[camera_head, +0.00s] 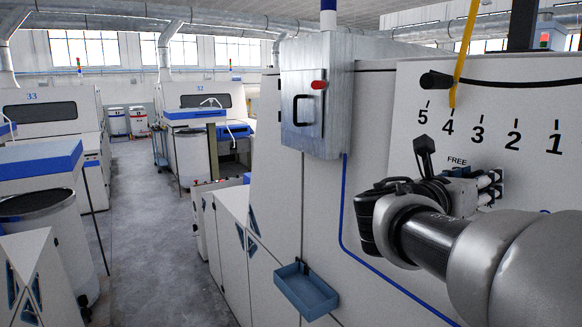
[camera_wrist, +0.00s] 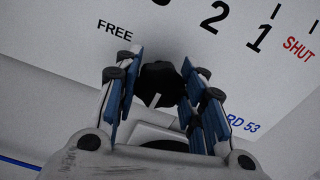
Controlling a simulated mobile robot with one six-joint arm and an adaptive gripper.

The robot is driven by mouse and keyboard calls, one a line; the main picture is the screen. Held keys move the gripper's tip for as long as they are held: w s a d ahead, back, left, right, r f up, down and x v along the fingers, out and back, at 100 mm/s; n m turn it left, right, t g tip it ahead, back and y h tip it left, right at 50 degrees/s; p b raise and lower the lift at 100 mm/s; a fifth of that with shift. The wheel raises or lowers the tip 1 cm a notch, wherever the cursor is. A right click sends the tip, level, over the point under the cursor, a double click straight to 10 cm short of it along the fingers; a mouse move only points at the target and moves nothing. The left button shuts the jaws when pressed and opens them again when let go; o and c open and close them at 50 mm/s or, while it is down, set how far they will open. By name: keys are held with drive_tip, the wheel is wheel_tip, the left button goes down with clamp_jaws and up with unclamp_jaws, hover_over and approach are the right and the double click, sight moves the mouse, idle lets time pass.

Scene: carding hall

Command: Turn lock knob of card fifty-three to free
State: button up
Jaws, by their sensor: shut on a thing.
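The lock knob (camera_wrist: 160,84) is black and round with a short white line on its face. It sits on the pale machine panel in the wrist view, and the line points toward the lower left of the picture. My gripper (camera_wrist: 159,90) has its blue-padded fingers on both sides of the knob and is shut on it. The FREE label (camera_wrist: 115,29) is at upper left and the SHUT label (camera_wrist: 299,48) at upper right. A card label ending in "RD 53" (camera_wrist: 242,123) is partly hidden by a finger. In the head view my gripper (camera_head: 489,187) covers the knob.
A panel (camera_head: 520,140) carries a scale from 5 to 1, with a black handle (camera_head: 436,80) and a yellow strip (camera_head: 464,50) above it. A grey box (camera_head: 315,95) with a red knob and a blue tray (camera_head: 306,288) stand left. The aisle (camera_head: 160,230) is clear.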

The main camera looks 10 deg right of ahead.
drive_tip(key=shift+c, duration=0.8)
drive_tip(key=shift+m+b, duration=0.3)
drive_tip(key=shift+b, duration=0.1)
drive_tip(key=shift+f+m+b, duration=0.1)
drive_tip(key=shift+m+b, duration=0.8)
drive_tip(key=shift+b, duration=0.2)
drive_tip(key=m+b, duration=0.3)
drive_tip(key=b, duration=0.1)
drive_tip(key=shift+s+m, duration=0.1)
drive_tip(key=shift+m, duration=0.2)
drive_tip(key=m+b, duration=0.6)
drive_tip(key=b, duration=0.1)
drive_tip(key=shift+s+d, duration=0.1)
drive_tip(key=m+b, duration=0.5)
drive_tip(key=m, duration=0.1)
drive_tip(key=shift+f+m+b, duration=0.1)
drive_tip(key=shift+m+b, duration=0.2)
drive_tip(key=m+b, duration=0.3)
drive_tip(key=m, duration=0.2)
drive_tip(key=shift+b, duration=0.35)
drive_tip(key=shift+m, duration=0.3)
